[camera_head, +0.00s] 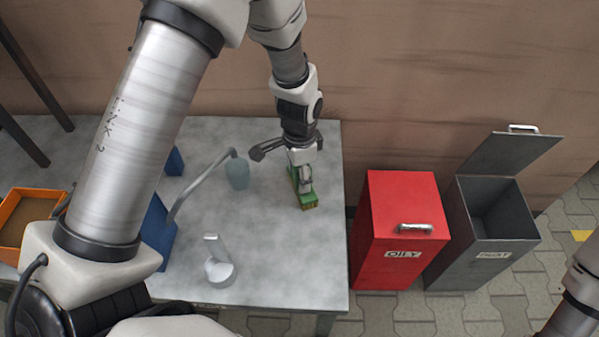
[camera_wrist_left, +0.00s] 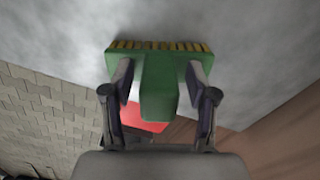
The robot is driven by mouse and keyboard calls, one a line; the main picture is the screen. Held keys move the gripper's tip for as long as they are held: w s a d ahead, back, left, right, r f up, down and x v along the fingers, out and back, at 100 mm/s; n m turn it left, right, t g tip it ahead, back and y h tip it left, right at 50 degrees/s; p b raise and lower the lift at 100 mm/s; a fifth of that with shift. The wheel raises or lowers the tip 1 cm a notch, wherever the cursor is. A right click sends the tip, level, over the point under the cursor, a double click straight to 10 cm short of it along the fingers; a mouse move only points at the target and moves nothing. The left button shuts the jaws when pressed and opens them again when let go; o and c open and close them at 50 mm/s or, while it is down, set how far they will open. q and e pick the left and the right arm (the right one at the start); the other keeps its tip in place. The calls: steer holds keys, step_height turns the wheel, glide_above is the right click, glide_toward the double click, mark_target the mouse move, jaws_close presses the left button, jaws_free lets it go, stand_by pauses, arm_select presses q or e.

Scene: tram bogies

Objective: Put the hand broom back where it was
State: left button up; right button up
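The green hand broom (camera_head: 308,199) with yellowish bristles is at the right part of the grey table (camera_head: 270,255), under my left gripper (camera_head: 305,176). In the left wrist view the broom (camera_wrist_left: 159,88) lies between the two fingers of my left gripper (camera_wrist_left: 160,78). The fingers stand on either side of its handle, with a narrow gap visible on each side, so they look open around it. Whether the broom rests fully on the table is hard to tell. My right gripper is out of view; only part of that arm shows at the lower right.
A desk lamp with a glassy shade (camera_head: 238,173) and a small white stand (camera_head: 219,268) are on the table left of the broom. An orange tray (camera_head: 13,247) is at far left. A closed red OILY bin (camera_head: 402,225) and an open grey bin (camera_head: 490,255) stand right of the table.

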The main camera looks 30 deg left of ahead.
arm_select(q)
step_height(320, 180, up, 12)
steer(key=shift+r+p, duration=0.2)
steer(key=shift+p, duration=0.9)
